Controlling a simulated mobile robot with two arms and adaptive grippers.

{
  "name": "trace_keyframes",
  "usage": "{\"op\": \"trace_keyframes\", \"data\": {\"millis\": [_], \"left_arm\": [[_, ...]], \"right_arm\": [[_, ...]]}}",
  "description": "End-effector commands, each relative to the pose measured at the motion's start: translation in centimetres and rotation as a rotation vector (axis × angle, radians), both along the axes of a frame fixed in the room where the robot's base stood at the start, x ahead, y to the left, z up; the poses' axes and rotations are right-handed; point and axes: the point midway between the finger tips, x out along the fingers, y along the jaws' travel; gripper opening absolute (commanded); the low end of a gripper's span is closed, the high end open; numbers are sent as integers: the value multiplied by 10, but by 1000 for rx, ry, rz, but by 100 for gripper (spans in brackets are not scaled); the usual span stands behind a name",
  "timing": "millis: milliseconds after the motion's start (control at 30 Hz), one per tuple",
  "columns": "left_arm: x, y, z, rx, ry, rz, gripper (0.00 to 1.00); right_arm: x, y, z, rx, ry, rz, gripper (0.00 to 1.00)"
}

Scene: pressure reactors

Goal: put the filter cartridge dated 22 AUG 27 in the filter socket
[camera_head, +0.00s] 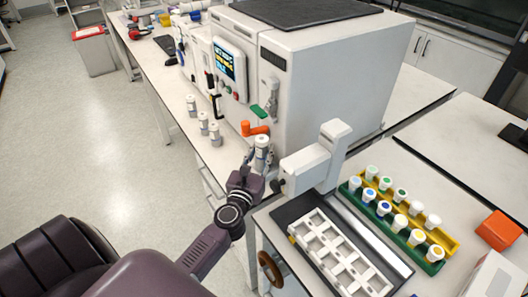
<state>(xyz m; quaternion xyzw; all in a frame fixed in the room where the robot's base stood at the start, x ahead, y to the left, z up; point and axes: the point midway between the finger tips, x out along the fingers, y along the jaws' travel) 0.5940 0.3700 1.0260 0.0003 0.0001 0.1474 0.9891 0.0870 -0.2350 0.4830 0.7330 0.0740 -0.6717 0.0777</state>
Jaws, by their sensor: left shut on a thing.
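My left gripper (257,165) is at the front edge of the bench, shut on a pale grey-white filter cartridge (262,146). The cartridge stands roughly upright in the fingers, just right of and below an orange handle (255,129) on the large white machine. Similar cartridges stand in a row on the bench to the left: one (191,105), a second (203,123) and a third (214,135). Their dates are too small to read. I cannot clearly make out the filter socket. My right gripper is not in view.
The large white machine (315,75) fills the back of the bench. A white device with an overhanging arm (318,163) stands close right of my gripper. Further right are a white slotted rack (339,255), green and yellow vial racks (435,268) and an orange box (498,230).

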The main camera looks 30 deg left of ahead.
Motion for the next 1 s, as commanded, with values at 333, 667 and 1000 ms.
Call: {"op": "trace_keyframes", "data": {"millis": [333,667,1000], "left_arm": [[22,6,-23,2,2,-1,0],[22,6,-35,2,-2,0,0],[21,6,-41,0,1,-1,34]], "right_arm": [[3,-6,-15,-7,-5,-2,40],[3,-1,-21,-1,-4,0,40],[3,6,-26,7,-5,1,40]]}}
